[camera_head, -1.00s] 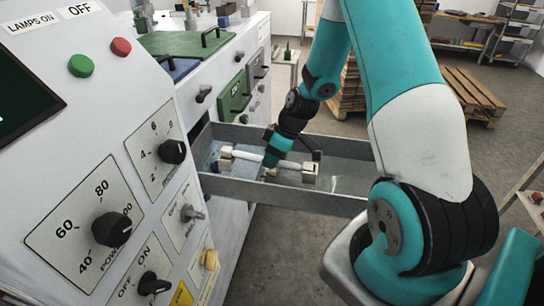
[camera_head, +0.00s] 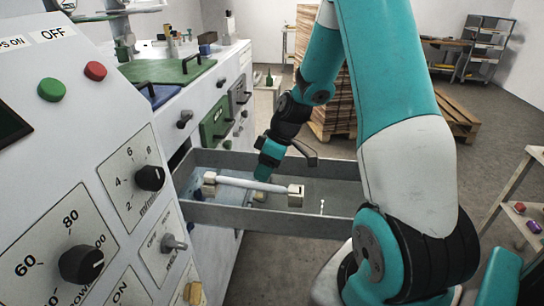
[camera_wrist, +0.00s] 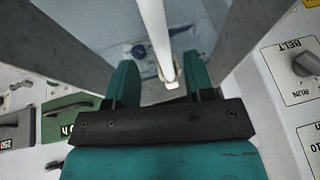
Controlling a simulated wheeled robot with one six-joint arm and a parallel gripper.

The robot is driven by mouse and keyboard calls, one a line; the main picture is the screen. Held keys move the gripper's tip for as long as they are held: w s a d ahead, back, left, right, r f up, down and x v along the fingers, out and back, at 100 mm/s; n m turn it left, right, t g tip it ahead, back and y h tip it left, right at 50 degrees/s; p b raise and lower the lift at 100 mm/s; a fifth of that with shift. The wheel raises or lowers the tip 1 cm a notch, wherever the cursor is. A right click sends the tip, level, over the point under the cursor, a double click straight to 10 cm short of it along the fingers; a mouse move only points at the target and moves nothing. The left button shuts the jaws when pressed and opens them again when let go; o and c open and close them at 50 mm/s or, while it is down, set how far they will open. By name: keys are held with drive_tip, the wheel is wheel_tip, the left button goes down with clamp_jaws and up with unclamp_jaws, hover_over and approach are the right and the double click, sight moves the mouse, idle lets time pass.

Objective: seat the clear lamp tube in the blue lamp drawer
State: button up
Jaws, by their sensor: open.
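The lamp tube (camera_head: 252,183), a pale white rod, spans two cream end holders, left (camera_head: 209,183) and right (camera_head: 295,194), inside the pulled-out drawer (camera_head: 265,218). The drawer's walls look grey. Whether both tube ends sit fully down in the holders cannot be told. My gripper (camera_head: 265,172) is over the tube, near its middle. In the wrist view my gripper (camera_wrist: 160,82) is open, with one teal finger on each side of the tube (camera_wrist: 154,35). Contact between fingers and tube is not visible.
A control panel with knobs (camera_head: 81,263) stands close at the left. A cabinet with a green drawer front (camera_head: 214,126) and green lid (camera_head: 168,66) is behind. Wooden pallets (camera_head: 330,100) and a shelf (camera_head: 515,205) stand apart at the right.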

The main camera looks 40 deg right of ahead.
drive_tip(key=a+b+v, duration=0.1)
drive_tip(key=v, duration=0.5)
drive_tip(key=s+a+r+g, duration=0.1)
drive_tip(key=s+a+r, duration=0.15)
drive_tip(key=a, duration=0.45)
drive_tip(key=s+a+r, duration=0.1)
drive_tip(key=a+r, duration=0.2)
drive_tip(key=a, duration=0.3)
drive_tip(key=s+a+r+g, duration=0.1)
drive_tip(key=s+a+r, duration=0.2)
drive_tip(key=s+a, duration=1)
drive_tip(key=shift+s+r+g, duration=0.3)
drive_tip(key=shift+s+r, duration=0.1)
drive_tip(key=shift+s, duration=0.85)
drive_tip(key=shift+a, duration=0.1)
